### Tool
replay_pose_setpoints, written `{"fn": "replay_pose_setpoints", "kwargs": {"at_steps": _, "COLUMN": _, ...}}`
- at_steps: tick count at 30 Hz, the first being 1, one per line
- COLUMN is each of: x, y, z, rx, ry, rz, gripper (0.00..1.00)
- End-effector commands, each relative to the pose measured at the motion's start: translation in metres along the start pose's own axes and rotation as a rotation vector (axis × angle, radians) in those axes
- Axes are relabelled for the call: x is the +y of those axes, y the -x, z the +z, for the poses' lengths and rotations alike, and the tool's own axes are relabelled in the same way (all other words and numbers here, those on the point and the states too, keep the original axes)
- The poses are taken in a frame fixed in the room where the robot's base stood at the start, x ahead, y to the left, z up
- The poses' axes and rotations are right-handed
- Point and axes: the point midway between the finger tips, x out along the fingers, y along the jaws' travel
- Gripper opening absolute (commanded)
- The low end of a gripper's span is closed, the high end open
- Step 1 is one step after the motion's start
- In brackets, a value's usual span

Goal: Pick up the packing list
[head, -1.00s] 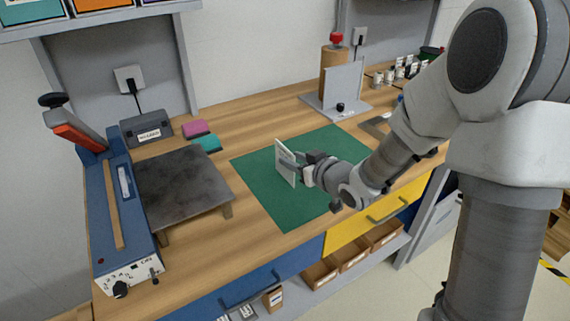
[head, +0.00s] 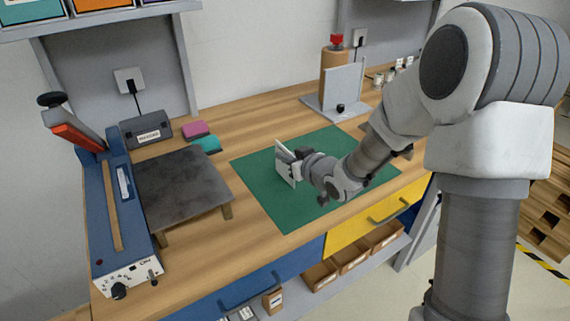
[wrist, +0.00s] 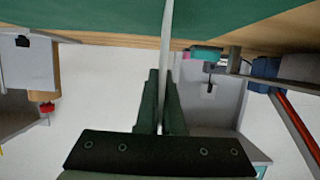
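The packing list looks like a thin white upright card (head: 284,165) above or on the green mat (head: 265,193) in the head view. In the wrist view the card (wrist: 167,45) shows edge-on as a narrow white strip running down between the fingers. My gripper (head: 295,163) is at the card's right side in the head view. In the wrist view both dark fingers of my gripper (wrist: 162,102) lie close against the card's two faces, with no clear gap. Whether the card's lower edge touches the mat, I cannot tell.
A dark plate on legs (head: 183,183) and a blue device with an orange-red lever (head: 115,215) stand to the left. Pink (head: 196,128) and teal (head: 206,144) blocks lie behind. A grey upright stand (head: 342,88) is at the back right. The mat's front is clear.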

Motion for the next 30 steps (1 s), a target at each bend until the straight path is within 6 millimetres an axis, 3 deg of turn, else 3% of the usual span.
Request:
{"fn": "replay_pose_setpoints", "kwargs": {"at_steps": 11, "x": 0.0, "y": 0.002, "z": -0.005, "rx": 0.001, "ry": 0.0, "rz": 0.0, "gripper": 0.0}}
{"fn": "replay_pose_setpoints", "kwargs": {"at_steps": 19, "x": 0.001, "y": 0.015, "z": -0.043, "rx": 0.005, "ry": 0.003, "rz": 0.002, "gripper": 0.0}}
{"fn": "replay_pose_setpoints", "kwargs": {"at_steps": 30, "x": 0.05, "y": 0.092, "z": -0.065, "rx": 0.001, "ry": 0.0, "rz": 0.005, "gripper": 0.0}}
